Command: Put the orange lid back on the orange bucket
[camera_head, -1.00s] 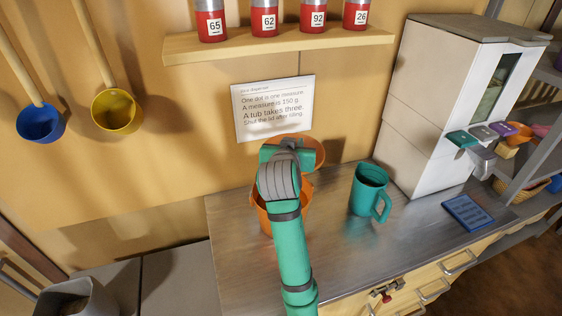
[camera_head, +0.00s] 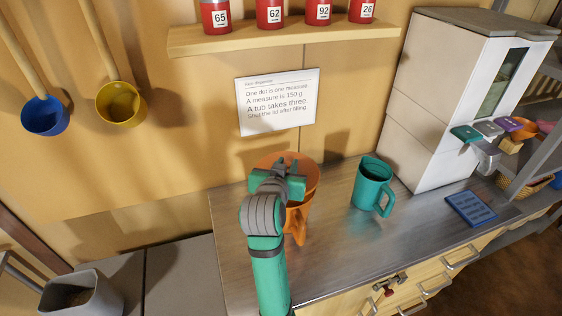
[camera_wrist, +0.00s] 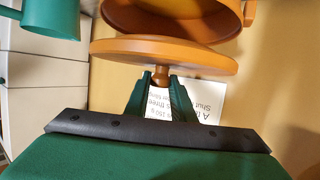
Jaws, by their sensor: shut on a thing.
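My gripper (camera_head: 288,168) is shut on the knob of the orange lid (camera_head: 303,168), a round disc above the counter near the wall. In the wrist view the green fingers pinch the knob (camera_wrist: 160,75) of the lid (camera_wrist: 165,50). The orange bucket (camera_head: 298,228) stands on the counter below the lid, partly hidden by my arm. In the wrist view the bucket (camera_wrist: 175,12) shows its open mouth beyond the lid. The lid is tilted relative to the bucket. I cannot tell whether they touch.
A teal mug (camera_head: 372,185) stands on the metal counter (camera_head: 345,240) right of the bucket. A white dispenser (camera_head: 430,110) stands farther right, with a blue card (camera_head: 470,209) in front. A shelf of red jars (camera_head: 285,40) and a sign (camera_head: 277,102) are on the wall.

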